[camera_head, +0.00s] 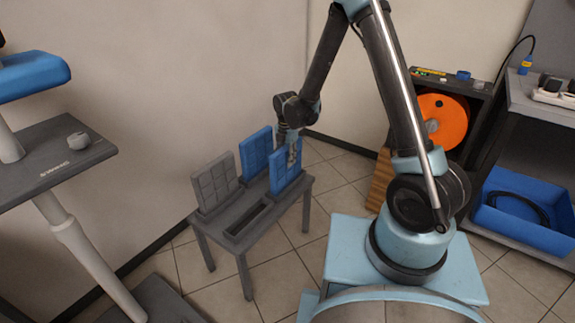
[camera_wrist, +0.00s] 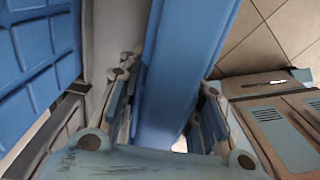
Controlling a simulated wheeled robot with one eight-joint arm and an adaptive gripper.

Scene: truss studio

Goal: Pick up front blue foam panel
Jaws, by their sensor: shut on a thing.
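The front blue foam panel (camera_head: 281,180) stands upright at the right end of a small grey stand (camera_head: 268,213) in the head view. My gripper (camera_head: 294,153) is at its upper edge, coming from above. In the wrist view the panel (camera_wrist: 182,60) runs between the two fingers of my gripper (camera_wrist: 168,85), which are shut on it from both sides. Whether the panel's lower edge still touches the stand is hard to tell. A second blue panel (camera_head: 256,154) stands behind it, and it also shows at the left of the wrist view (camera_wrist: 35,60).
A grey gridded panel (camera_head: 214,184) stands at the left of the stand. A dark slot lies in the stand's top. Tiled floor surrounds the stand.

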